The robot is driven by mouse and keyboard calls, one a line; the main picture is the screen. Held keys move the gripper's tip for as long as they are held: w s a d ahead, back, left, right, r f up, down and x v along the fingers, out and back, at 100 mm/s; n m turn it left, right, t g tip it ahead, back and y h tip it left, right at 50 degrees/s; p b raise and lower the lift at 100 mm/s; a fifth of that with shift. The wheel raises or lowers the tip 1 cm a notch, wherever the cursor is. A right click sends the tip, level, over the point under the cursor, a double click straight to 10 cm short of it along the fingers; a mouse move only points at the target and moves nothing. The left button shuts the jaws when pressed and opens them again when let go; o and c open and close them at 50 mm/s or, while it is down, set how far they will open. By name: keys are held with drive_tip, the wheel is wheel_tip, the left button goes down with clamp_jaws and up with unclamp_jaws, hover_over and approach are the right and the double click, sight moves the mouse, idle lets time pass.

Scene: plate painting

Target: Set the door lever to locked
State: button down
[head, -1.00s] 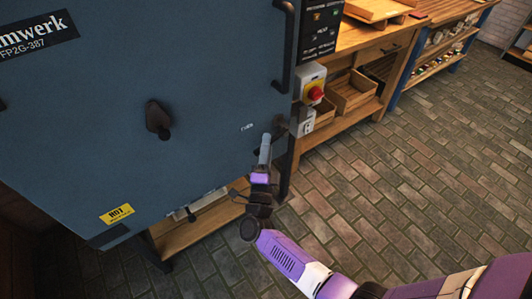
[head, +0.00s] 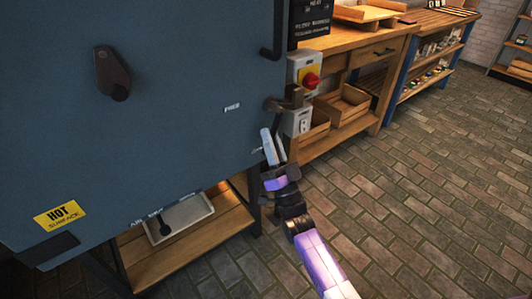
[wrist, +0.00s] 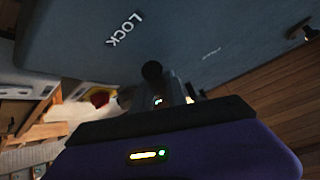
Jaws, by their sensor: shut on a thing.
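The blue-grey kiln door (head: 190,110) fills the left of the head view. Its FREE label (head: 232,107) lies up and left of my gripper (head: 272,132). In the wrist view the LOCK label (wrist: 125,30) is close to the lever's dark round end (wrist: 152,70), and the FREE label (wrist: 210,52) is farther right. My gripper (wrist: 165,100) is shut on the lever at the door's lower right edge. Most of the lever is hidden by the fingers, so its exact angle is unclear.
A dark handle (head: 112,73) stands out from the door. A switch box with a red knob (head: 308,75) and a brown latch piece (head: 285,101) are beside the door edge. A workbench (head: 350,45) stands behind. Brick floor at right is clear.

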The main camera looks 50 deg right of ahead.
drive_tip(key=shift+s+d+f+n+t+y+b, duration=0.15)
drive_tip(key=shift+d+n+t+y+b, duration=0.4)
drive_tip(key=shift+n+y, duration=1.2)
drive_tip(key=shift+s+d+f+n+t+y+b, duration=0.15)
drive_tip(key=shift+d+n+t+y+b, duration=0.35)
drive_tip(key=shift+n+y, duration=1.25)
drive_tip(key=shift+s+d+f+n+t+y+b, duration=0.15)
drive_tip(key=shift+d+n+t+y+b, duration=0.4)
drive_tip(key=shift+n+y, duration=1.2)
drive_tip(key=shift+n, duration=0.55)
drive_tip(key=c, duration=1.3)
unclamp_jaws()
drive_tip(key=shift+r, duration=0.1)
drive_tip(key=v, duration=0.8)
drive_tip(key=shift+r, duration=0.1)
